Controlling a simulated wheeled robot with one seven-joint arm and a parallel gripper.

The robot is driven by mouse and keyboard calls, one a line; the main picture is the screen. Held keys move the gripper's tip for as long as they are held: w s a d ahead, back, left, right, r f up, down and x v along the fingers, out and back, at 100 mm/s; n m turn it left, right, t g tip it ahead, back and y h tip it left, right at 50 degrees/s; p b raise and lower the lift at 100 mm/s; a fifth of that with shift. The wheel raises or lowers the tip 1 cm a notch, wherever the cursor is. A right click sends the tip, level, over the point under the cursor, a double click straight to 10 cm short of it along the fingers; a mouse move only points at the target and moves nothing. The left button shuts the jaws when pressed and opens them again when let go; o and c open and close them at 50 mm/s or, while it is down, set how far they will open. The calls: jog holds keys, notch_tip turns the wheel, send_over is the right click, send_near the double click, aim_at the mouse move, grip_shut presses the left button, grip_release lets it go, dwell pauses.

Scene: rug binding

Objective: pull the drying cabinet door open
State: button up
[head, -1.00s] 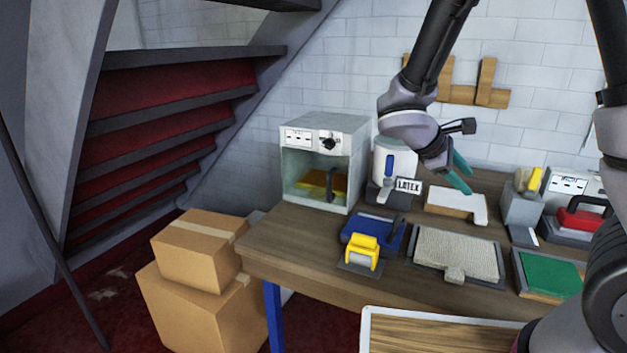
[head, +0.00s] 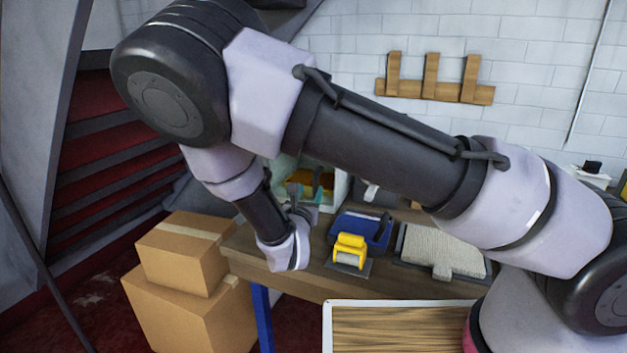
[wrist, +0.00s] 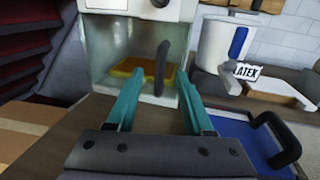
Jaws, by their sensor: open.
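The drying cabinet (wrist: 100,45) is a pale box with a see-through door in front, and the door looks shut. A dark upright handle (wrist: 162,68) stands out from the door. A yellow-orange item (wrist: 128,70) shows behind the door. My gripper (wrist: 160,84) is open, with its teal fingers pointing at the cabinet. The handle lies between the two fingertips in the wrist view, and I cannot tell whether it is touched. In the head view my arm hides most of the cabinet (head: 342,190).
A white container (wrist: 213,45) with a LATEX label stands right of the cabinet. A blue tray-like item (head: 374,228) and a yellow tool (head: 350,246) are on the bench (head: 300,284). Cardboard boxes (head: 180,252) are stacked left of the bench.

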jog(key=w, duration=0.2)
jog(key=w+d, duration=0.1)
jog(key=w, duration=0.5)
jog(key=shift+w+d, duration=0.15)
jog(key=shift+d, duration=0.05)
grip_shut()
dwell(1.1)
